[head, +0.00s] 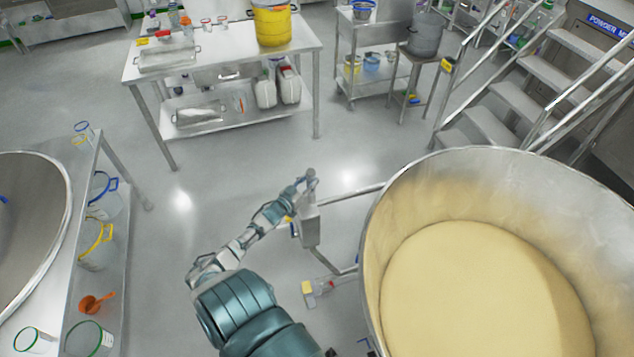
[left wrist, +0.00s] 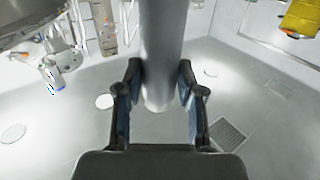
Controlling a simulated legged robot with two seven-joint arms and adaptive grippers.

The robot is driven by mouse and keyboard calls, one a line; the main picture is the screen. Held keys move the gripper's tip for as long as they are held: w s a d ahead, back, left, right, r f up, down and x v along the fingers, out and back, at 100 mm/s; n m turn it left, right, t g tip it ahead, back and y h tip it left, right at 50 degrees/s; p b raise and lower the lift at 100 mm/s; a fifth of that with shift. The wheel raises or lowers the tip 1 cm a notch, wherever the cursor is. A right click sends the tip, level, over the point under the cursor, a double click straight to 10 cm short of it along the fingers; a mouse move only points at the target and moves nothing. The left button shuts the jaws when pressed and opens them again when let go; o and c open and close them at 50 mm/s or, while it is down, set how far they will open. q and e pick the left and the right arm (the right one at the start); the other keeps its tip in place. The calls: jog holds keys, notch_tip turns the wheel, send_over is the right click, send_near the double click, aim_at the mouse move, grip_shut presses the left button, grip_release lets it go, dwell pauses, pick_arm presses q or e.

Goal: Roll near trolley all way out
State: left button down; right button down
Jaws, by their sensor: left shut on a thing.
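A large round steel bowl (head: 585,215) filled with pale yellow powder (head: 480,290) fills the lower right of the head view. It appears to be the trolley's bowl; its wheels are mostly hidden. A steel bar (head: 350,193) joins it to an upright grey post (head: 309,228) on its left. My left gripper (head: 306,186) reaches to the top of that post. In the left wrist view my left gripper (left wrist: 158,105) is shut around a grey round bar (left wrist: 163,50), one finger on each side. My right gripper is not in view.
A steel table (head: 215,65) with a yellow bucket (head: 272,25) stands at the back. Steps with rails (head: 520,100) are at the back right. A bench (head: 92,165) with jugs on its lower shelf stands at the left. Open floor (head: 180,215) lies between.

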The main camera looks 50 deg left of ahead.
pick_arm(q)
jog(key=shift+s+a, duration=0.55)
jog(key=shift+a, duration=0.2)
